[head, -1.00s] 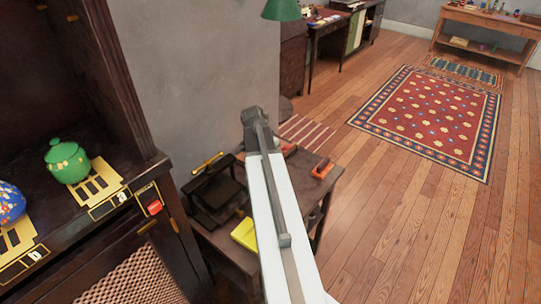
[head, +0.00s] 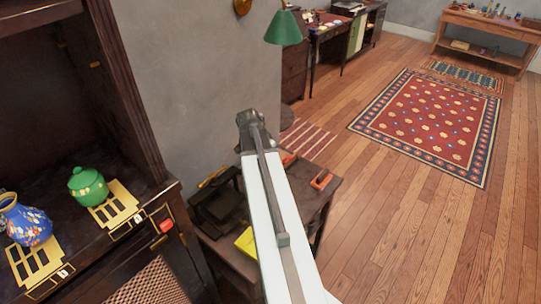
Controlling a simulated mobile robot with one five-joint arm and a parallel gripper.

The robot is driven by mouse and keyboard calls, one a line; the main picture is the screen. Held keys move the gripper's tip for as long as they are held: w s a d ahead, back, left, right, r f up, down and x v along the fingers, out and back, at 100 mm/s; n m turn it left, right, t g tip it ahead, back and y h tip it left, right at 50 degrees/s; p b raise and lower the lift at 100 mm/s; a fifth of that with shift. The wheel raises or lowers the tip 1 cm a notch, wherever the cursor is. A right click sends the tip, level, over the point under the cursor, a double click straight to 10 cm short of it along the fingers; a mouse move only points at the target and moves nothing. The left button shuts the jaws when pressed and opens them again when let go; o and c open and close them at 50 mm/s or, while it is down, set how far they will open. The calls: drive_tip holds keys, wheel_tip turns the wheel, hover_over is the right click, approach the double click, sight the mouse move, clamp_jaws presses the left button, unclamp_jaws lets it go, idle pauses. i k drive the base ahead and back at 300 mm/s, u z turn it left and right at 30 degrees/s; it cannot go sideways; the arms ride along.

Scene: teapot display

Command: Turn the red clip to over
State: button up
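A small red clip (head: 166,226) sits on a brass-edged fitting at the right end of the dark cabinet's (head: 130,240) front edge, at the left of the head view. A lidded green pot (head: 88,186) and a blue patterned vase (head: 27,222) stand on the cabinet shelf by slotted brass plates (head: 118,207). My white arm reaches up the middle of the view. My gripper (head: 248,122) is at its dark far end, to the right of the clip and apart from it. Its fingers cannot be made out.
A small dark side table (head: 332,186) with orange-handled tools (head: 321,179), a black stand and a yellow block (head: 245,240) lies beneath and beside my arm. A green lamp (head: 284,28) hangs behind. Open wood floor and a red rug (head: 430,115) lie to the right.

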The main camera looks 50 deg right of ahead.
sight(287, 158)
drive_tip(key=k, duration=1)
